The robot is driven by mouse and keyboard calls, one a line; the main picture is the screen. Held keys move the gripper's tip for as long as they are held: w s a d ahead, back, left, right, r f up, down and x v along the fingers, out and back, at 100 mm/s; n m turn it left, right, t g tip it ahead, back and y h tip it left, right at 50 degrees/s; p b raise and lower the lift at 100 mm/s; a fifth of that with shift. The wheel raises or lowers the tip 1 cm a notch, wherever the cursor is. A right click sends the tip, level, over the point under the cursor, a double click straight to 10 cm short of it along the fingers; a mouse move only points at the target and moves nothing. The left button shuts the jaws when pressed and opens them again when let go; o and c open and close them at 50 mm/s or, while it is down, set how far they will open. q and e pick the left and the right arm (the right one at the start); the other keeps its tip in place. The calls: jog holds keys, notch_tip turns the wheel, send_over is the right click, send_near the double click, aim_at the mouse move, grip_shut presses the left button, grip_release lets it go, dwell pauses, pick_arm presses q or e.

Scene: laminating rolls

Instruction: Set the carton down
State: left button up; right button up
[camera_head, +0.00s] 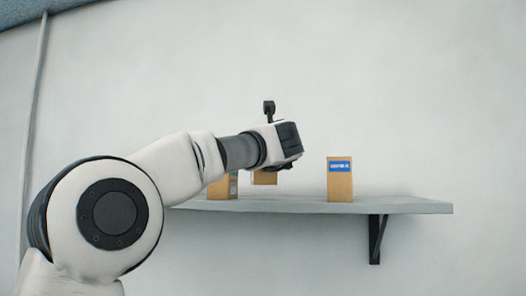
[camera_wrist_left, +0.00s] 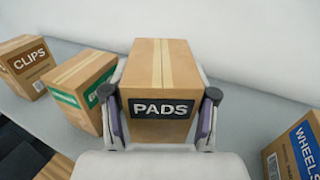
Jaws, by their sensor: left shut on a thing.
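The held carton is a brown box with a dark label reading PADS (camera_wrist_left: 160,125). It sits between the two fingers of my left gripper (camera_wrist_left: 159,93) in the wrist view. In the head view my left gripper (camera_head: 290,155) is over the shelf and partly hides the carton (camera_head: 264,178). The carton's lower edge appears a little above the shelf board, with a gap. The grey shelf (camera_head: 400,205) is fixed to the wall. My right gripper is not in view.
A blue-labelled WHEELS carton (camera_wrist_left: 298,150) stands on the shelf to the right, also in the head view (camera_head: 340,185). A green-labelled carton (camera_wrist_left: 85,85) and a CLIPS carton (camera_wrist_left: 25,65) stand left. Shelf room shows between the held and WHEELS cartons.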

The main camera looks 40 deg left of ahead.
pick_arm(q)
jog(key=f, duration=0.3)
jog(key=shift+w+f, duration=0.2)
jog(key=shift+w, duration=0.15)
jog(key=shift+w+f, duration=0.1)
jog(key=shift+s+f, duration=0.1)
jog(key=shift+s, duration=0.2)
jog(key=o, duration=1.4)
jog(key=shift+o, duration=0.2)
jog(key=shift+w, duration=0.1)
